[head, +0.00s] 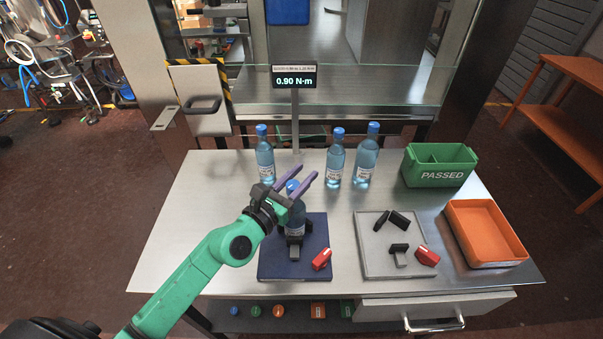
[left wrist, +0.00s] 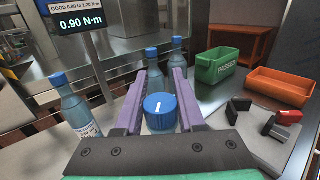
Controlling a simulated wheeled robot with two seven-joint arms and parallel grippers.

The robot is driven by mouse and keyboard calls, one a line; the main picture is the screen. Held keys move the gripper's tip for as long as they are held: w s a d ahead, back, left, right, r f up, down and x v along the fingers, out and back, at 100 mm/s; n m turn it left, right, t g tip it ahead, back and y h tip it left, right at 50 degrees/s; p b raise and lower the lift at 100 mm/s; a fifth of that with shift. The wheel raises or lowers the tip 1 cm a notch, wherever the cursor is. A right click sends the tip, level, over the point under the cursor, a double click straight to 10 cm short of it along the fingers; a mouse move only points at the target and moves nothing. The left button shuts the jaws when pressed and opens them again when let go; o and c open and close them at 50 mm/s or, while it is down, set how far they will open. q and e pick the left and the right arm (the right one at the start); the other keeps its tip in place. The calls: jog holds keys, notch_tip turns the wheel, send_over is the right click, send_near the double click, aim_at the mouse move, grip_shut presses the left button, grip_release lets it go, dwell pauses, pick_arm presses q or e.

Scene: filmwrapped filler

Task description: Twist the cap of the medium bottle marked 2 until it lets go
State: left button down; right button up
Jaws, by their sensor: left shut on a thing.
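A blue-tinted bottle (head: 295,219) with a white label stands upright in a dark clamp (head: 294,248) on a dark blue mat (head: 269,266). I cannot read its number. Its blue cap (left wrist: 160,104) has a white line on top in the left wrist view. My left gripper (head: 307,173) reaches in from the left, its purple fingers on both sides of the cap and shut on it. It also shows in the left wrist view (left wrist: 159,73). A display (head: 294,80) reads 0.90 N·m. My right gripper is in neither view.
Three capped bottles stand behind: one left (head: 265,160), two right (head: 335,163) (head: 365,160). A green PASSED bin (head: 440,178) and an orange tray (head: 456,232) are at the right. A grey pad (head: 374,263) holds black and red parts. A red block (head: 321,260) lies on the mat.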

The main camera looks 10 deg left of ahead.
pick_arm(q)
jog(key=c, duration=0.5)
grip_release()
jog(key=shift+s+a+f, duration=0.2)
jog(key=shift+s, duration=0.3)
jog(key=b+v, duration=0.4)
jog(key=v, duration=0.9)
jog(key=shift+s+r, duration=0.15)
jog(key=shift+s, duration=0.1)
